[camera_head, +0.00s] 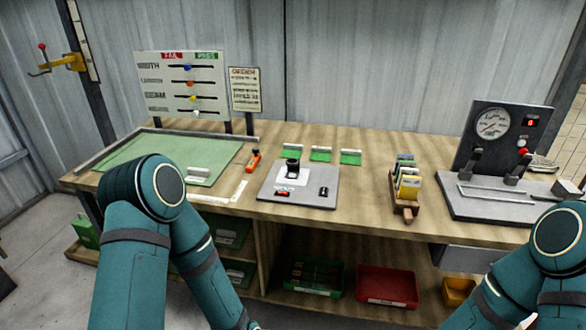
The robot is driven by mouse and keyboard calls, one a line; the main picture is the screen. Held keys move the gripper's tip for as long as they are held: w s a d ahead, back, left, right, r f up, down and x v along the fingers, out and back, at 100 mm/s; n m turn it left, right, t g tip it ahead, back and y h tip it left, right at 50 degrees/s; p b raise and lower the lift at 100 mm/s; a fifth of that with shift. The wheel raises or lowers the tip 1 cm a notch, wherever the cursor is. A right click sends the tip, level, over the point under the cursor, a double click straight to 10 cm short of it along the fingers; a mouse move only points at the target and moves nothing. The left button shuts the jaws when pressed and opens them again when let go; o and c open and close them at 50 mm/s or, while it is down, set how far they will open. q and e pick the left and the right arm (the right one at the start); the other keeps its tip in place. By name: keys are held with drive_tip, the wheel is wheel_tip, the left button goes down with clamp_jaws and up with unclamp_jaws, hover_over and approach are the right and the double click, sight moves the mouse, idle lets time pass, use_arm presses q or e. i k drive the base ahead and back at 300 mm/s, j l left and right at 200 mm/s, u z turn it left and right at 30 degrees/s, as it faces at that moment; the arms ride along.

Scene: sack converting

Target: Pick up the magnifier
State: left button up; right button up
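A small black stand-like object (292,167), which looks like the magnifier, stands on a white card on the grey board (318,197) in the middle of the bench. It is too small here to be certain of its lens. Nothing touches it from my side. Both my teal arms show only as elbows and links at the lower left and lower right, and both grippers are out of the frame.
The wooden bench (365,213) has a green mat (150,150) at left. An orange tool (253,161), green-and-white blocks (321,154) and a card rack (404,207) stand near the board. A gauge machine (492,150) stands at right. Red (387,301) and green bins (313,291) sit below.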

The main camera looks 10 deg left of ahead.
sight(293, 164)
drive_tip(key=j+z, duration=0.1)
drive_tip(key=z, duration=0.65)
drive_tip(key=j+z, duration=0.9)
drive_tip(key=k+j+z, duration=0.2)
drive_tip(key=j, duration=0.2)
drive_tip(key=j+z, duration=0.15)
drive_tip(key=j, duration=0.25)
drive_tip(key=k, duration=0.05)
